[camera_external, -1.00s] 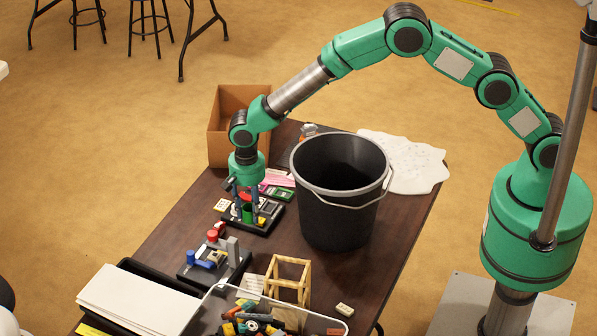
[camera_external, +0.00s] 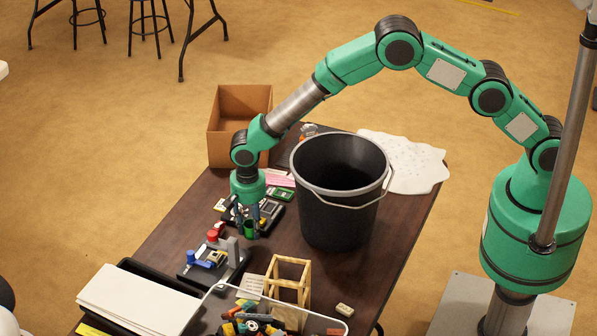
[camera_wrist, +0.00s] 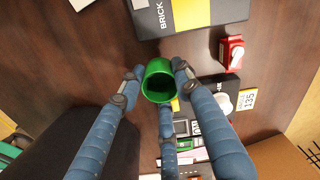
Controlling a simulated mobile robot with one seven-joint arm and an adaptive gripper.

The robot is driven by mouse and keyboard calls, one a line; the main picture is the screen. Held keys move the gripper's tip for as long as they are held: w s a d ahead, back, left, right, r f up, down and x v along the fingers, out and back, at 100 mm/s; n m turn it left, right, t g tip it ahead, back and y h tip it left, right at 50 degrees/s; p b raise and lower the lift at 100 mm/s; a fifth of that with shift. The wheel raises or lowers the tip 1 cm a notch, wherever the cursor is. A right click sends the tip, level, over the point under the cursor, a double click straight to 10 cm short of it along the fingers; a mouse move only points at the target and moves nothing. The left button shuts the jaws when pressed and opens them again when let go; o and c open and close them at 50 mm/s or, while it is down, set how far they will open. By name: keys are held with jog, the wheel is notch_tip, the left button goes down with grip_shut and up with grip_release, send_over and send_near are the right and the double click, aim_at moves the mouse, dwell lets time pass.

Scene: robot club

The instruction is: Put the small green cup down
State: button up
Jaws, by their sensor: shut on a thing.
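The small green cup (camera_external: 249,229) is held between the fingers of my gripper (camera_external: 246,222), just in front of a black board with small parts and left of the bucket. In the wrist view the cup (camera_wrist: 157,86) shows its open mouth towards the camera. The blue-grey fingers of my gripper (camera_wrist: 157,74) are around it, with fingertips at its sides. Dark table top shows around the cup. I cannot tell whether its base touches the table or is a little above it.
A large black bucket (camera_external: 340,215) stands right of my gripper. A block model with red and blue knobs (camera_external: 213,259) is close in front. A wooden frame (camera_external: 288,285) and a clear bin of parts (camera_external: 225,305) are nearer. A cardboard box (camera_external: 222,148) stands behind.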

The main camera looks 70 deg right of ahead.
aim_at(252, 235)
jog(key=shift+f+b, duration=0.3)
jog(key=shift+f, duration=1.55)
jog(key=shift+f, duration=0.15)
jog(key=o, duration=0.8)
jog(key=shift+o, duration=0.2)
notch_tip(252, 235, up, 12)
jog(key=p, duration=0.1)
jog(key=shift+p, duration=0.4)
jog(key=shift+r, duration=0.2)
